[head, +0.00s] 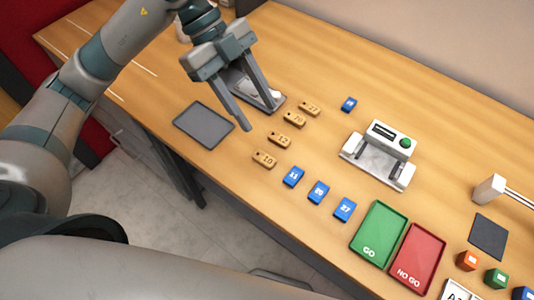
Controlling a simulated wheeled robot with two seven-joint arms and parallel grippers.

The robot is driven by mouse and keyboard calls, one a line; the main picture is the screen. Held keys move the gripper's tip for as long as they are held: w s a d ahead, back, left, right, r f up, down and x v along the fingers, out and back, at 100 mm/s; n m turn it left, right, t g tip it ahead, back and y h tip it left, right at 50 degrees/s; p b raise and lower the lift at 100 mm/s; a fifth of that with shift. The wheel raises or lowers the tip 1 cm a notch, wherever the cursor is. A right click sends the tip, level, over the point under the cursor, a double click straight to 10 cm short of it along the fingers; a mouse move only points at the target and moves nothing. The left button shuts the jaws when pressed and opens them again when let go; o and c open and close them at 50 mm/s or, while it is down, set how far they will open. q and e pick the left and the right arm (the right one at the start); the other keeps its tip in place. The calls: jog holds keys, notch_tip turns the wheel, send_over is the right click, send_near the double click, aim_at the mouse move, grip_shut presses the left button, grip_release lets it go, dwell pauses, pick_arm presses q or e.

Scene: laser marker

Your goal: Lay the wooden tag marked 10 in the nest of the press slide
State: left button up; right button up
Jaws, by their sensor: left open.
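The wooden tag marked 10 (264,159) lies flat on the table, nearest me in a row of small wooden tags. My left gripper (259,117) is open and empty, above the table to the upper left of that tag, with its fingers pointing down. A white machine with a green button (380,150) stands on a pale metal base right of the tags. A dark fixture with a pale part (276,99) is partly hidden behind my left gripper. I cannot tell which of them has the press slide, and no nest shows clearly. My right gripper is not in view.
Other wooden tags, 12 (279,139), 70 (294,119) and 27 (310,108), lie close by. A dark grey pad (204,125) is at left. Several blue blocks (318,192), a green GO tray (379,234) and a red NO GO tray (417,258) lie along the front.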

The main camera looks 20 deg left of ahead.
pick_arm(q)
jog(key=a, duration=0.1)
jog(key=w+a+n+y, duration=0.1)
jog(key=a, duration=0.1)
jog(key=w+a+y, duration=0.1)
jog(key=a, duration=0.1)
jog(key=shift+w+f+n+t, duration=0.1)
jog(key=shift+f+n+t, duration=0.2)
jog(key=shift+t, duration=0.1)
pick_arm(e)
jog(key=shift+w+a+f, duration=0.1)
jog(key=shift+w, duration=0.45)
pick_arm(q)
jog(key=shift+d+f, duration=0.1)
jog(key=shift+d, duration=0.05)
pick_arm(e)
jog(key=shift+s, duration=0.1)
pick_arm(q)
jog(key=p, duration=0.2)
send_over(255, 154)
notch_tip(255, 154, down, 11)
jog(key=shift+w+r, duration=0.1)
jog(key=shift+r, duration=0.1)
jog(key=shift+d+f, duration=0.1)
jog(key=shift+f, duration=0.15)
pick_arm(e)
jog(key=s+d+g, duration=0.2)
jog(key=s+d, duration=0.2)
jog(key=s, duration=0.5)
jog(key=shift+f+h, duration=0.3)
